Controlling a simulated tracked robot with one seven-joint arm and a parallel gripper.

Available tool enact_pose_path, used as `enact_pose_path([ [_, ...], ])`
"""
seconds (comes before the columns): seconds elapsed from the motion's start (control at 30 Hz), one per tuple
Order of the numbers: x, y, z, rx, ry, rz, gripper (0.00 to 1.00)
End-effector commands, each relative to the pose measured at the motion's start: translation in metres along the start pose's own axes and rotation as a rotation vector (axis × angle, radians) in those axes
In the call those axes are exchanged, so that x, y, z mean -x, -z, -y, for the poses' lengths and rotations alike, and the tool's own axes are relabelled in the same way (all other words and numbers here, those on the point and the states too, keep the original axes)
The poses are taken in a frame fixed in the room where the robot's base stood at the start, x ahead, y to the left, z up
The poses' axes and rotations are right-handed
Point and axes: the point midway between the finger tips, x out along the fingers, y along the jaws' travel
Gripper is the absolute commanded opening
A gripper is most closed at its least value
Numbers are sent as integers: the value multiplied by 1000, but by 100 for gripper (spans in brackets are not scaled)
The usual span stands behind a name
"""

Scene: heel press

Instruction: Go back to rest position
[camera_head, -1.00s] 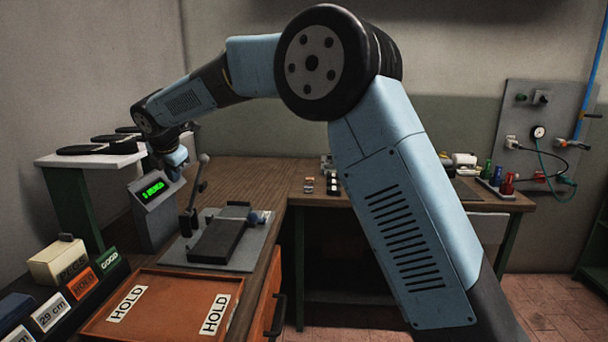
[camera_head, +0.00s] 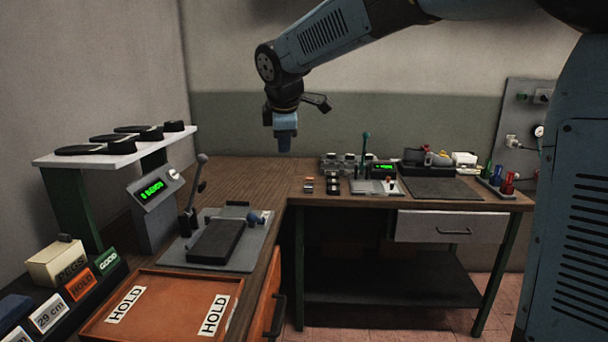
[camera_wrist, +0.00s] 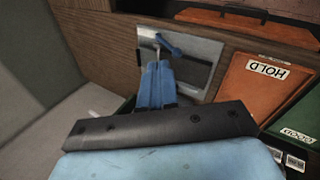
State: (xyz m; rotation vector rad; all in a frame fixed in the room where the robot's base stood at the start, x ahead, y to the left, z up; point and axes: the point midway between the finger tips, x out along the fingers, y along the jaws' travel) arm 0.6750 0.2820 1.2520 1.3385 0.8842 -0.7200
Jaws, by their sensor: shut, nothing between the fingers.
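My gripper (camera_head: 286,147) hangs from my raised arm above the corner of the benches, pointing down. Its fingers are together with nothing between them, clear of the bench top. In the wrist view my blue gripper (camera_wrist: 155,88) reaches towards the grey press plate, which lies below it at a distance. The press plate (camera_head: 255,258) carries a black block (camera_head: 215,241) and an upright lever (camera_head: 196,185) with a round knob. The lever stands tilted to the right.
An orange HOLD tray (camera_head: 165,308) lies at the front. A display box (camera_head: 153,193) with green text stands beside the press. A white shelf (camera_head: 105,158) holds several black heels or soles. The right bench (camera_head: 450,207) holds small tools and a dark mat.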

Motion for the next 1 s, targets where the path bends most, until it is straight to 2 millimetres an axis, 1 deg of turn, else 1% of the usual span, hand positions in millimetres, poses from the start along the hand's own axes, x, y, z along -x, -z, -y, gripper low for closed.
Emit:
enact_pose_path([
  [0.03,10,-22,9,-74,0,9,0],
  [0.2,34,-80,44,-328,5,33,0],
  [0.3,47,-111,68,-478,8,45,0],
  [0.37,54,-128,84,-570,8,52,0],
  [0.5,69,-163,124,-783,7,64,0],
  [0.67,81,-196,173,-1026,3,75,0],
  [0.8,89,-218,218,-1241,-2,78,0],
  [0.9,92,-229,250,-1388,-6,78,0],
  [1.0,92,-237,277,-1513,-9,76,0],
])
